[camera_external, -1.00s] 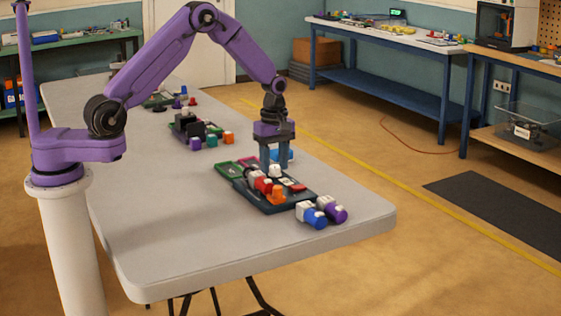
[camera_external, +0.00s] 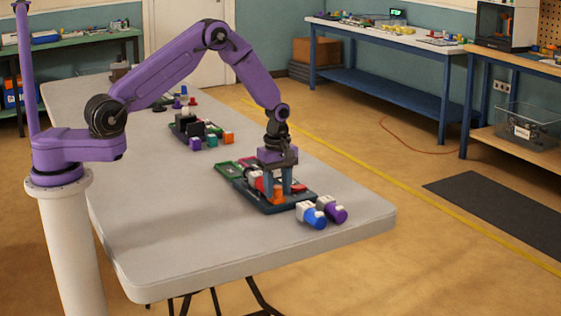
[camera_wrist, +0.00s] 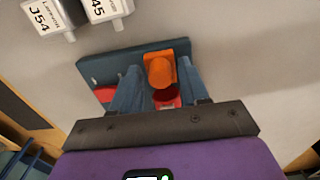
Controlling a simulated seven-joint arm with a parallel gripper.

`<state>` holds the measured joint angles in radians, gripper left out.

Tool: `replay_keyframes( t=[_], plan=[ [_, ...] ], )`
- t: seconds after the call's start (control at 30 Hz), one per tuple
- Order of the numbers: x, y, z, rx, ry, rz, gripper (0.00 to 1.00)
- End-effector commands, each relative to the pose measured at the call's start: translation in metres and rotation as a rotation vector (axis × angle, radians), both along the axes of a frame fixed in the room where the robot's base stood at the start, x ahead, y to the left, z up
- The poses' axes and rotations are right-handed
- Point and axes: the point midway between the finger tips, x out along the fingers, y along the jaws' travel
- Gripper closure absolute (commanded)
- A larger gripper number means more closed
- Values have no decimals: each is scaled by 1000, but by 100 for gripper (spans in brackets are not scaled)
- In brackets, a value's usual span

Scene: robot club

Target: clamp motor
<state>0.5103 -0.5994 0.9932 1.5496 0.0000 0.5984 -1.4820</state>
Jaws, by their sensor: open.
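My gripper (camera_external: 275,190) is low over the dark blue-grey fixture (camera_external: 262,205) near the table's right end, fingers pointing down. In the wrist view its open fingers (camera_wrist: 160,75) stand on either side of an orange block with a rounded knob (camera_wrist: 160,70). The orange piece (camera_external: 278,197) also shows at the fixture's front side. A red part (camera_wrist: 166,97) lies between the fingers, partly hidden by my gripper. A red motor-like part (camera_external: 257,184) shows beside the left finger. I cannot tell whether the fingers touch anything.
A blue motor (camera_external: 316,218) and a purple motor (camera_external: 334,212) with white labelled ends lie right of the fixture. More coloured parts (camera_external: 200,134) stand farther back. The table's front left is clear.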

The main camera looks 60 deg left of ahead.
Motion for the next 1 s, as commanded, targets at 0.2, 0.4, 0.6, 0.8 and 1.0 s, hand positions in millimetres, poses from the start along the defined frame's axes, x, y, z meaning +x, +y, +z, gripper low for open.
replay_keyframes(
  t=[0.2,0.4,0.6,0.8,1.0],
  plan=[
    [0,0,0,0,0,0,75],
    [0,0,0,0,0,0,96],
    [0,4,0,0,0,1,96],
    [0,14,1,0,-1,3,96],
    [0,22,1,0,-1,2,96]
  ],
)
